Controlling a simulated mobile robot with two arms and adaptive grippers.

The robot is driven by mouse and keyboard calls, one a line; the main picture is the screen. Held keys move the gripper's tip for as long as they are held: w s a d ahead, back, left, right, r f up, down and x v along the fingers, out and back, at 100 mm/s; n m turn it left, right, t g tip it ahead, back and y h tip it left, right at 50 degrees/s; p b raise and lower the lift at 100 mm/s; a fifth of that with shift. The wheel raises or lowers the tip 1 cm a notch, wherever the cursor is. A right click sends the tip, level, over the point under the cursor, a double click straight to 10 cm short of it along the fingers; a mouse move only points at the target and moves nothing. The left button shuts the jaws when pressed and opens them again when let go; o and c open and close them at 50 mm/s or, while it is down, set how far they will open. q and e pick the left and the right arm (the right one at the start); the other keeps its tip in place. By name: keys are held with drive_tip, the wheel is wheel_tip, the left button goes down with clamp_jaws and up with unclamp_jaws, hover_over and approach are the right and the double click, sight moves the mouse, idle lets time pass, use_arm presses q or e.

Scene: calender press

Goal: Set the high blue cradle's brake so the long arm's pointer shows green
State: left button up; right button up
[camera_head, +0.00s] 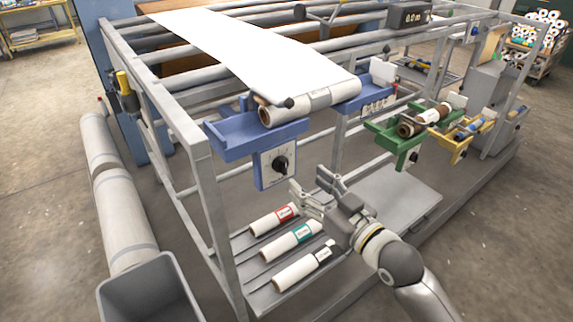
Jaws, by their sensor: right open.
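The high blue cradle (232,143) is on the near side of the frame, left of centre. A roll (285,112) rests in it, and a white web runs from the roll up over the rollers. Under the cradle, a panel (262,180) on a blue bracket carries a black round knob (280,165). The knob's exact setting is too small to read. My right gripper (309,182) is open and empty, just below and right of the knob, apart from it in the picture. I cannot make out the long arm's pointer or a green zone. My left gripper is not in view.
Green (385,135) and yellow (445,140) cradles are to the right. Several labelled rolls lie on a low rack (250,284) below. A grey post (212,215) stands left of the panel. A grey bin (150,285) and a long roll (118,205) are at left.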

sight(287, 163)
drive_tip(key=p+x, duration=0.1)
drive_tip(key=x, duration=0.7)
drive_tip(key=shift+w+a, duration=0.3)
drive_tip(key=shift+w, duration=0.1)
drive_tip(key=shift+c, duration=0.5)
drive_tip(key=c, duration=0.8)
drive_tip(key=shift+c, duration=0.2)
drive_tip(key=m+p, duration=0.2)
drive_tip(key=m, duration=0.1)
drive_tip(key=shift+w+d+m, duration=0.15)
drive_tip(key=shift+d+m, duration=0.05)
drive_tip(key=shift+m, duration=0.1)
drive_tip(key=shift+w+d+f+m+p, duration=0.1)
drive_tip(key=shift+m+p, duration=0.3)
drive_tip(key=shift+m, duration=0.65)
drive_tip(key=shift+d+f+m+p, duration=0.1)
drive_tip(key=shift+m+p, duration=0.3)
drive_tip(key=shift+m, duration=0.65)
